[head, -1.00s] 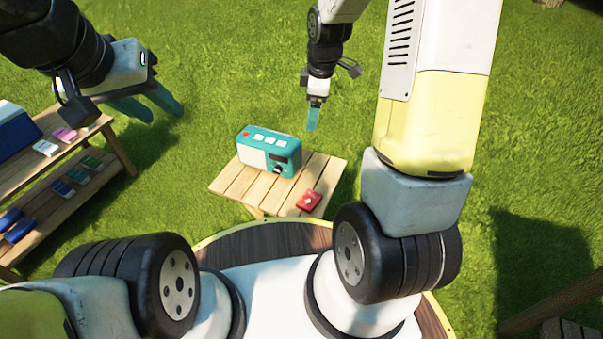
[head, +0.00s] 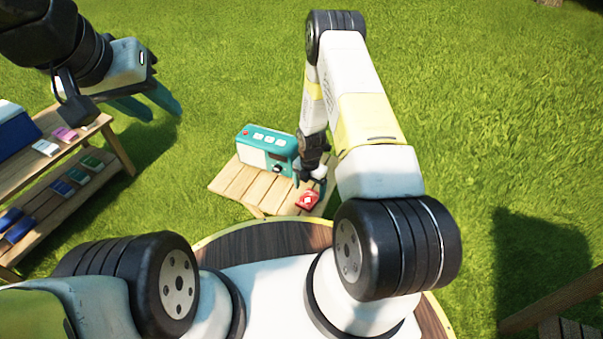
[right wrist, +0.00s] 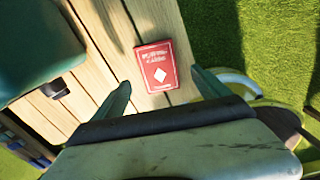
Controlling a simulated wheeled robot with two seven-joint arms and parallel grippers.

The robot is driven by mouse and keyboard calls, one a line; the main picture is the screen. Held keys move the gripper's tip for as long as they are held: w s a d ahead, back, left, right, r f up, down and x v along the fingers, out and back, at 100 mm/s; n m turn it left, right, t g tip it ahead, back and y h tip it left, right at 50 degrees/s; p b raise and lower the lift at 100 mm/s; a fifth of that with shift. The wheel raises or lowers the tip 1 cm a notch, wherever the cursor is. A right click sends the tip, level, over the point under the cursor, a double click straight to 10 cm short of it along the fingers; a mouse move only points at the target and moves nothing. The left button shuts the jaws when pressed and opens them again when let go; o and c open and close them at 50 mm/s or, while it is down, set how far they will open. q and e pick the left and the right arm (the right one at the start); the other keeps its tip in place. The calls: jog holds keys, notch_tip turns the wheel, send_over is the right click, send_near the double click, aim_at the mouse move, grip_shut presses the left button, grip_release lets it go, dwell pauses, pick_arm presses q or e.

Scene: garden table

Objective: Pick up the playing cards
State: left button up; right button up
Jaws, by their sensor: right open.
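The playing cards are a red box (head: 307,199) with a white diamond, lying flat on the small wooden table (head: 233,182) near its front right edge. In the right wrist view the red box (right wrist: 157,66) lies just beyond and between the fingertips. My right gripper (right wrist: 158,82) is open and empty, with its teal fingers spread to either side of the box. In the head view my right gripper (head: 318,182) is close to the box and partly hidden by my arm. My left gripper (head: 150,106) is open and empty over the grass at the upper left.
A teal and white radio (head: 268,150) stands on the same table, left of my right gripper. A wooden shelf (head: 118,152) at the left holds several small coloured boxes and a blue cooler (head: 14,132). Open grass surrounds the table.

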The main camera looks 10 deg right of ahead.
aim_at(309, 198)
jog(key=f, duration=0.4)
jog(key=shift+w+f, duration=0.2)
jog(key=shift+f, duration=0.1)
jog(key=c, duration=1.5)
jog(key=shift+r, duration=0.15)
